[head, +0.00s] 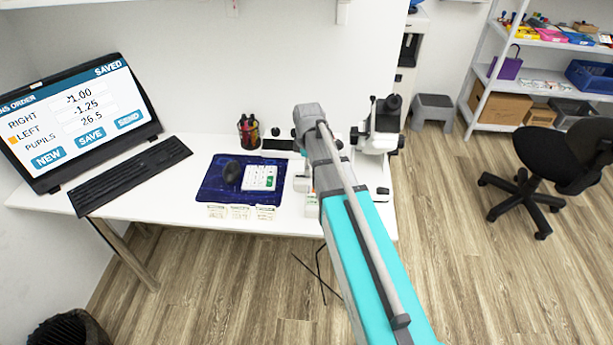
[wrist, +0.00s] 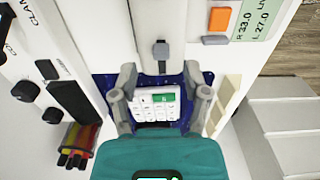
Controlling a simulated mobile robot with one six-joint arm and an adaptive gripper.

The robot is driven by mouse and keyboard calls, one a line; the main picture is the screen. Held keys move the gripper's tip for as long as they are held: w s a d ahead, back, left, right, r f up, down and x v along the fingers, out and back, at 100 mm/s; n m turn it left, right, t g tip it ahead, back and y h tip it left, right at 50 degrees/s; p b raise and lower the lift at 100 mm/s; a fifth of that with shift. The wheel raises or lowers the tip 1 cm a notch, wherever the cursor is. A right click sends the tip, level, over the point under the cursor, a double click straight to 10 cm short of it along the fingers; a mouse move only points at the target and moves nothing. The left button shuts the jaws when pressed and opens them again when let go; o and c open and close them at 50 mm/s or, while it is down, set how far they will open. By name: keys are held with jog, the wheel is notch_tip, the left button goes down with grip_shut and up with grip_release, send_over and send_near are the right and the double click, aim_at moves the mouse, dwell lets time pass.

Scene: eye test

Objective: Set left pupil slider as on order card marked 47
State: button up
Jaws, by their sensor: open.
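My gripper (wrist: 160,74) is open, with its two fingers spread and nothing between the tips. In the wrist view a small grey slider knob (wrist: 161,49) sits in a slot of a white device, just above the gap between the tips; I cannot tell whether it is the left or right slider. A green display (wrist: 254,18) on the device reads R 33.0 and L 27.0. Small order cards (head: 240,212) stand along the desk's front edge; their marks are unreadable. In the head view my arm hides the gripper and much of the device.
A calculator (head: 260,178) lies on a blue mat (head: 212,188). A pen cup (head: 248,133) stands behind it. An orange button (wrist: 219,18) is beside the display. The monitor (head: 75,125) shows a lens order. A microscope-like instrument (head: 383,125) stands at the right.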

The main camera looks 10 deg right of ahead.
jog(key=shift+f+b, duration=1.1)
jog(key=shift+f, duration=0.35)
grip_shut()
